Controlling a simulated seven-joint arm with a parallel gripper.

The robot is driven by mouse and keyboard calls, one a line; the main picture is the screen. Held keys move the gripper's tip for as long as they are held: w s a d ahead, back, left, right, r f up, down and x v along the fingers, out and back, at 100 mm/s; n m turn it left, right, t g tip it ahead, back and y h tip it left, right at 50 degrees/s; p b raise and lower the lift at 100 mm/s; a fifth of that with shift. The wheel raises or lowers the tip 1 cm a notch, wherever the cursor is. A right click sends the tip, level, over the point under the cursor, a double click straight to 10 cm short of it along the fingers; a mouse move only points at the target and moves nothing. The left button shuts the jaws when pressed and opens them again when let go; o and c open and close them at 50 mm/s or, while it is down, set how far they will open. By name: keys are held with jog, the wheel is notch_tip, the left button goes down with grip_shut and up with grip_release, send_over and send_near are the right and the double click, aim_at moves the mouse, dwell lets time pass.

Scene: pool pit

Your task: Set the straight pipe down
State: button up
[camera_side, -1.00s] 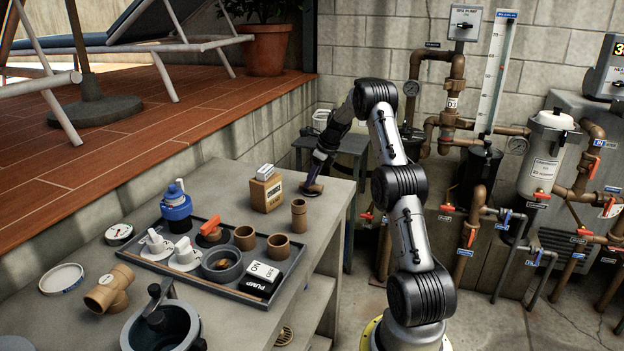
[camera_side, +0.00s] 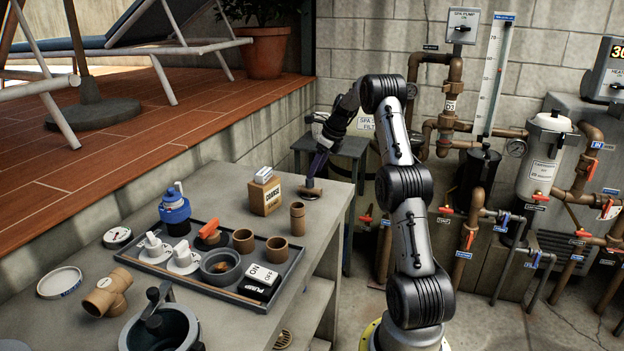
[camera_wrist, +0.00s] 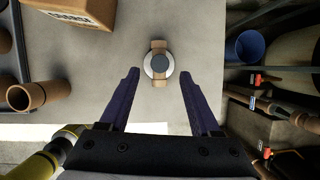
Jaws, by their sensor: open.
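A short, straight tan pipe (camera_side: 298,219) stands upright and free on the grey bench, just right of the box. It also shows at the left of the wrist view (camera_wrist: 26,96). My gripper (camera_side: 313,180) is open and empty, above the bench beyond the pipe. In the wrist view its dark fingers (camera_wrist: 160,80) point at a round grey-and-white piece with a tan bar through it (camera_wrist: 159,64). In the side view this piece (camera_side: 311,192) rests on the bench just below the fingertips. I see nothing between the fingers.
A cardboard box (camera_side: 265,196) stands left of the pipe. A dark tray (camera_side: 240,298) with several fittings lies nearer the camera. A tee fitting (camera_side: 107,292) lies at the front left. The bench's right edge is close to the pipe. Wall piping (camera_side: 455,110) stands beyond.

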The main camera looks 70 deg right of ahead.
jog(key=v, duration=0.6)
jog(key=a+r+n, duration=0.3)
jog(key=a+n, duration=0.3)
jog(key=a, duration=0.4)
jog(key=a+r+n, duration=0.4)
jog(key=a+n, duration=0.2)
jog(key=a, duration=0.4)
jog(key=a+r+n, duration=0.3)
jog(key=a+n, duration=0.3)
jog(key=a, duration=0.4)
jog(key=s+a+f+n, duration=0.2)
jog(key=s+a+n, duration=0.6)
jog(key=n, duration=0.1)
jog(key=s+a+f+n+t, duration=0.1)
jog(key=s+a+f+n, duration=0.2)
jog(key=s+a+n, duration=0.5)
jog(key=shift+a+f+n, duration=0.25)
jog(key=shift+a+n, duration=0.05)
jog(key=shift+n, duration=0.8)
